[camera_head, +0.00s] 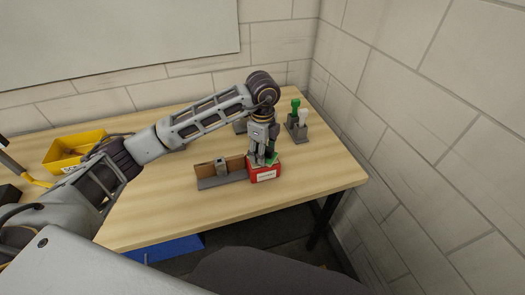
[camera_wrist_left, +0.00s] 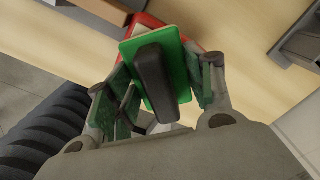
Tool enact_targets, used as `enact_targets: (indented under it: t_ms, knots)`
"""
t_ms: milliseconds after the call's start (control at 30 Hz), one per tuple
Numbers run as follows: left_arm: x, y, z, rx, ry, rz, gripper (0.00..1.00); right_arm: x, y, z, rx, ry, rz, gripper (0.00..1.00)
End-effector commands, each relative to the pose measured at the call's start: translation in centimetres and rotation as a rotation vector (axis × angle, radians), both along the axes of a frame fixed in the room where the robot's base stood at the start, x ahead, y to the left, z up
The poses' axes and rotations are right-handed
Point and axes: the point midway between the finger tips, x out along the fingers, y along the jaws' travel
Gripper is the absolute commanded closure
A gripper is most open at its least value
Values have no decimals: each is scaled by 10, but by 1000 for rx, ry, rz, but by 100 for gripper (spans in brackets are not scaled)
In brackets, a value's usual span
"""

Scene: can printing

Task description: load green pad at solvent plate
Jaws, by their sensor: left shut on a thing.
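My left gripper (camera_head: 263,157) points down over a red box with a white label (camera_head: 265,174), probably the solvent plate, near the table's front edge. In the left wrist view the gripper (camera_wrist_left: 165,92) is shut on the dark handle of a green pad (camera_wrist_left: 188,62). A little of the green pad also shows in the head view (camera_head: 272,160), at the top of the red box. In the left wrist view the red box (camera_wrist_left: 146,19) shows behind the pad's far edge. I cannot tell whether the pad touches it. My right gripper is not in view.
A grey fixture with a brown panel (camera_head: 207,172) stands just left of the red box. A grey stand (camera_head: 298,132) with green and white handled items is behind right. A yellow bin (camera_head: 62,151) is at the left. The front-right table is clear.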

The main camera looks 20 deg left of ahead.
Motion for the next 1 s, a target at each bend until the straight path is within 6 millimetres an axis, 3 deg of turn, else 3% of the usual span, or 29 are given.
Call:
enact_targets:
  t_ms: [567, 1000]
  knots:
    - [0, 0, 1, 0, 1, 0, 66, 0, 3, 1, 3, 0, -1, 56]
    - [0, 0, 22, 0, 0, 0, 66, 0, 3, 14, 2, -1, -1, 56]
